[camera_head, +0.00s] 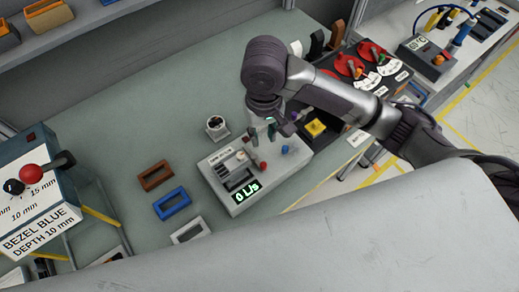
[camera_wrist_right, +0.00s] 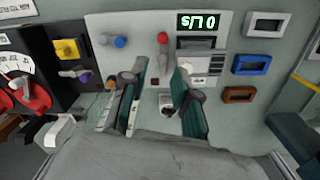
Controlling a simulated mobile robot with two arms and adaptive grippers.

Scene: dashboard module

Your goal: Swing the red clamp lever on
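The red lever (camera_head: 263,166) stands on the light grey dashboard module (camera_head: 222,186), near its dark slots. It also shows in the right wrist view (camera_wrist_right: 162,40), upright in the picture, just beyond my fingertips. My right gripper (camera_head: 262,132) reaches over the module's far edge. In the right wrist view its two teal-padded fingers (camera_wrist_right: 161,72) are spread with a clear gap, and no object is gripped. The lever appears in line with that gap, apart from the fingers. Part of the module is hidden under the gripper in the head view. My left gripper is not in view.
The bench back left is clear.

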